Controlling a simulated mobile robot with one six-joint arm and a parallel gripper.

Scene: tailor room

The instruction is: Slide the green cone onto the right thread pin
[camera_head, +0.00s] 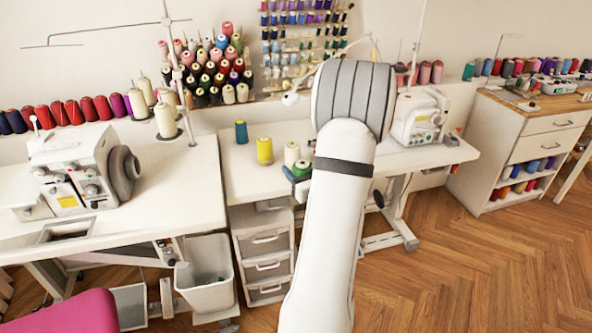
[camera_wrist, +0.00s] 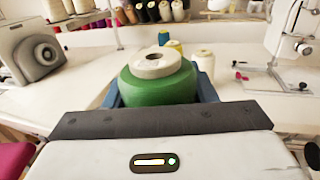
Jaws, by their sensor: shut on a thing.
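The green cone (camera_wrist: 160,88) with a pale top and a dark centre hole sits upright between the blue fingers of my gripper (camera_wrist: 158,92), which is shut on it. In the head view a little of the green cone (camera_head: 301,170) shows beside my arm, above the front of the middle white table. My arm hides most of my gripper (camera_head: 293,176) there. A thread stand with a tall pole (camera_head: 180,70) and cream cones (camera_head: 165,119) stands on the left, behind the left machine. I cannot make out a bare right pin for sure.
A teal cone (camera_head: 241,132), a yellow cone (camera_head: 265,151) and a white cone (camera_head: 291,153) stand on the middle table (camera_head: 232,182). The left sewing machine (camera_head: 75,170) and right sewing machine (camera_head: 418,118) flank them. A wall rack holds many spools. A bin (camera_head: 205,278) stands below.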

